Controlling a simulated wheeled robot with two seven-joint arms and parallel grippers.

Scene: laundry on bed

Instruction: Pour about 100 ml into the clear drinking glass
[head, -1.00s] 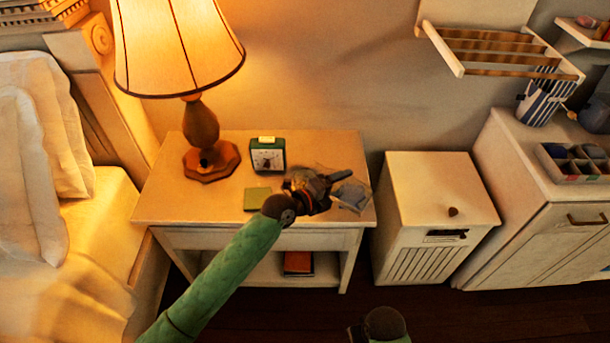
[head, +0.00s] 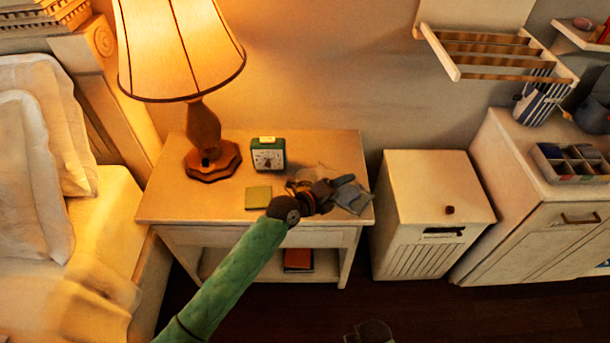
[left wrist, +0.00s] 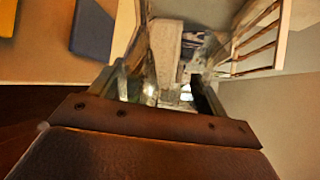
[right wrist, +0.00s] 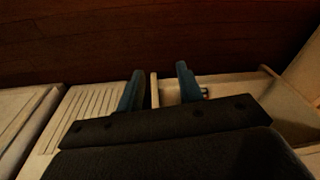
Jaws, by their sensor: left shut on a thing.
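My left gripper (head: 342,186) is over the front right part of the nightstand top. It is shut on a clear glass vessel (head: 354,198), which is small and hard to make out in the head view. In the left wrist view a see-through shape (left wrist: 168,65) shows between the fingers. I cannot tell whether it is the drinking glass or another vessel, nor its fill. A faint clear shape (head: 318,171) shows just behind the gripper, too unclear to name.
The nightstand (head: 170,205) bears a lit lamp (head: 205,130), a green clock (head: 268,155) and a yellow-green pad (head: 258,197). A red-orange book (head: 298,260) lies on its lower shelf. A white bin (head: 430,190) and a cabinet (head: 530,240) stand to the right.

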